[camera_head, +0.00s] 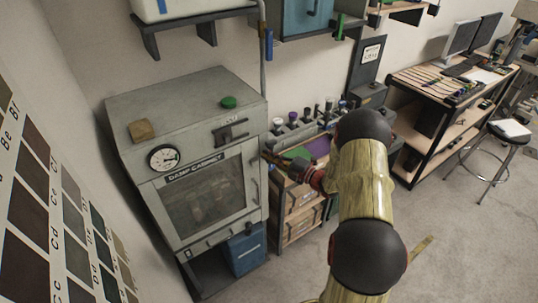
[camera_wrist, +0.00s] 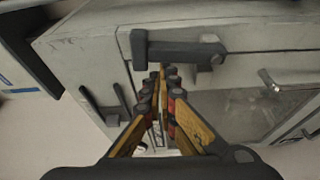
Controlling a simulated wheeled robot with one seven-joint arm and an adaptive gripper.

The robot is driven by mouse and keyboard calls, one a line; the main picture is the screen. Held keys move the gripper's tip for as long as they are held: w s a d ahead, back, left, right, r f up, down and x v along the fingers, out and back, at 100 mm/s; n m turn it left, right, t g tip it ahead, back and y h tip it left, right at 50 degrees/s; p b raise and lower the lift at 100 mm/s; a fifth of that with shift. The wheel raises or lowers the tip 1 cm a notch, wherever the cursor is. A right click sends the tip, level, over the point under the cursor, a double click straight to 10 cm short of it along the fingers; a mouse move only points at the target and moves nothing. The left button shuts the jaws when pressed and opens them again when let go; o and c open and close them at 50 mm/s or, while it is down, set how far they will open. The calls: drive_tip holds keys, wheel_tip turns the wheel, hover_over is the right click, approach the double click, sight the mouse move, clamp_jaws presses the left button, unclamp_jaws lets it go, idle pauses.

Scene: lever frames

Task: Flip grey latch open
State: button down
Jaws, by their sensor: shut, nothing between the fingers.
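The grey latch (camera_head: 231,131) is on the upper front of the damp cabinet (camera_head: 222,91), to the right of the dial. In the wrist view the dark grey latch (camera_wrist: 182,50) is a bar with a wider left end, lying across the pale cabinet face. My gripper (camera_wrist: 162,72) is shut and empty, its fingertips close to the latch's left part in the picture; I cannot tell whether they touch. In the head view my gripper (camera_head: 275,158) is just right of the cabinet's front, below the latch's height. My arm hides part of the bench behind.
A dark forked bracket (camera_wrist: 106,106) sits left of my fingers in the wrist view. A metal handle (camera_wrist: 284,86) is at the right. A green knob (camera_head: 228,102) and a wooden block (camera_head: 141,130) lie on the cabinet top. A bottle-filled bench (camera_head: 297,219) stands right of the cabinet.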

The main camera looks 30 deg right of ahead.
drive_tip(key=v, duration=1.2)
drive_tip(key=shift+s, duration=0.1)
idle(0.4)
